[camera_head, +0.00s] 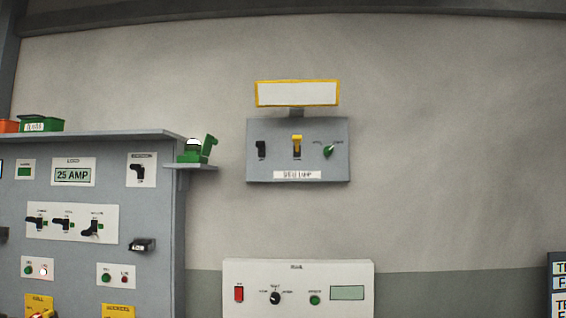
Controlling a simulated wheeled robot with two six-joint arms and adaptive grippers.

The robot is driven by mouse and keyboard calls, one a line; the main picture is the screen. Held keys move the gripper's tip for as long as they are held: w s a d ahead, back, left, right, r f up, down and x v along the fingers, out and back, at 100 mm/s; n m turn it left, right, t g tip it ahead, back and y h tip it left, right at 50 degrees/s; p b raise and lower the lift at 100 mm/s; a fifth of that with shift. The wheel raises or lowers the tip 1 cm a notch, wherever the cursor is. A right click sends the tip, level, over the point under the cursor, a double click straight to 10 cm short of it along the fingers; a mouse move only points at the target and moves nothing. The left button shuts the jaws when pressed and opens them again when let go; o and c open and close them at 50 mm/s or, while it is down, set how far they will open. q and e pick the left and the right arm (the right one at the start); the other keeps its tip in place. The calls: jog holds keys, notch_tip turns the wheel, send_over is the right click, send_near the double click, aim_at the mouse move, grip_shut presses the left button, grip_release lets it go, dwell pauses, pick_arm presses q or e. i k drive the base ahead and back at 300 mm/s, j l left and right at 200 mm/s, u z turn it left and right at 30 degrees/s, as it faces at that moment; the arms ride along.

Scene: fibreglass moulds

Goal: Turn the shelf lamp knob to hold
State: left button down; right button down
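A grey control panel (270,168) hangs on the wall at upper centre, and its white label (297,175) seems to read "SHELF LAMP". A white lamp with a yellow frame (297,93) sits above it. On the panel are a black switch (261,149) at left, a yellow-topped switch (297,146) in the middle and a green knob (328,151) at right. The green knob's pale pointer tilts up and right. Small words flank the knob but are too blurred to read. Neither of my grippers is in view.
A grey cabinet (150,215) with switches and a "25 AMP" display (73,175) stands at left. A small shelf (190,166) with a green object (194,152) juts from it towards the panel. A white control box (298,275) is below. The wall right of the panel is clear.

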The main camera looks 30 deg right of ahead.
aim_at(328, 150)
jog(key=z, duration=1.25)
